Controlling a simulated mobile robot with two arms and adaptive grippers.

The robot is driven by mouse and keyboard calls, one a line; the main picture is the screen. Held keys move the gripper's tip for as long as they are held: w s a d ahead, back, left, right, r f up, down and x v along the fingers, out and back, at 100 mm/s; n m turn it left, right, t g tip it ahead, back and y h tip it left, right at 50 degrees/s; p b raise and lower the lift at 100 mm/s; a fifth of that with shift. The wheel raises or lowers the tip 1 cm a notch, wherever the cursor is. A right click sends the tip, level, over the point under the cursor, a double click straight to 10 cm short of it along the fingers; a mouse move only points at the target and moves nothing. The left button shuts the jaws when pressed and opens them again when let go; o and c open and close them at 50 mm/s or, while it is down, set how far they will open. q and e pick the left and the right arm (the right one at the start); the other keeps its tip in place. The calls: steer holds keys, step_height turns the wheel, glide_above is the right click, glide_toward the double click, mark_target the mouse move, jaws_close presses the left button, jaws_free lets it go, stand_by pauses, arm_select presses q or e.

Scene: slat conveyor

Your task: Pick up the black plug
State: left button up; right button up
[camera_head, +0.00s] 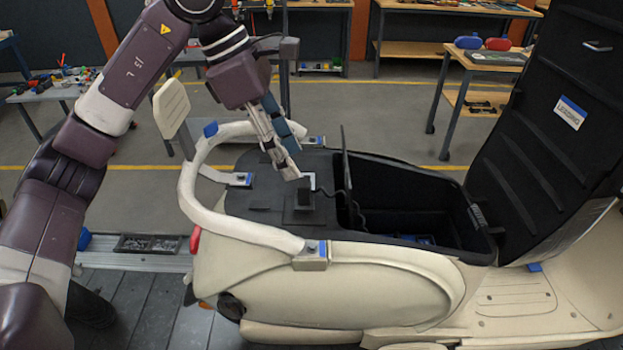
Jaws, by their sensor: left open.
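A small black block that looks like the black plug (305,197) stands on the dark rear deck of the cream scooter (340,290), with a pale piece right behind it. A dark cable runs from near it toward the open storage compartment. My left gripper (292,165) reaches down from the upper left. Its fingertips are just above and behind the plug, and it is open with nothing seen between the fingers. I cannot tell whether a fingertip touches the plug. My right gripper is not in view.
A cream grab rail (190,190) curves around the deck. The open compartment (410,205) lies to the right, with an upright black panel at its left edge. The raised black seat lid (540,130) stands at right. A small parts tray (148,245) sits at left.

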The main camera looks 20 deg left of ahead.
mark_target(304, 182)
arm_select(q)
steer(key=shift+s+d+f+p, duration=0.15)
steer(key=shift+d+f, duration=0.05)
steer(key=shift+f, duration=0.2)
steer(key=shift+s+d+f+p, duration=0.15)
steer(key=shift+f, duration=0.2)
steer(key=shift+d+f+p, duration=0.1)
steer(key=shift+f+p, duration=0.2)
steer(key=p+x, duration=0.1)
steer(key=x, duration=0.2)
steer(key=p+x, duration=0.1)
steer(key=shift+w+d+f+p, duration=0.15)
steer(key=shift+w+f+p, duration=0.15)
steer(key=shift+w, duration=0.05)
steer(key=shift+f, duration=0.1)
steer(key=shift+c, duration=2.9)
jaws_close()
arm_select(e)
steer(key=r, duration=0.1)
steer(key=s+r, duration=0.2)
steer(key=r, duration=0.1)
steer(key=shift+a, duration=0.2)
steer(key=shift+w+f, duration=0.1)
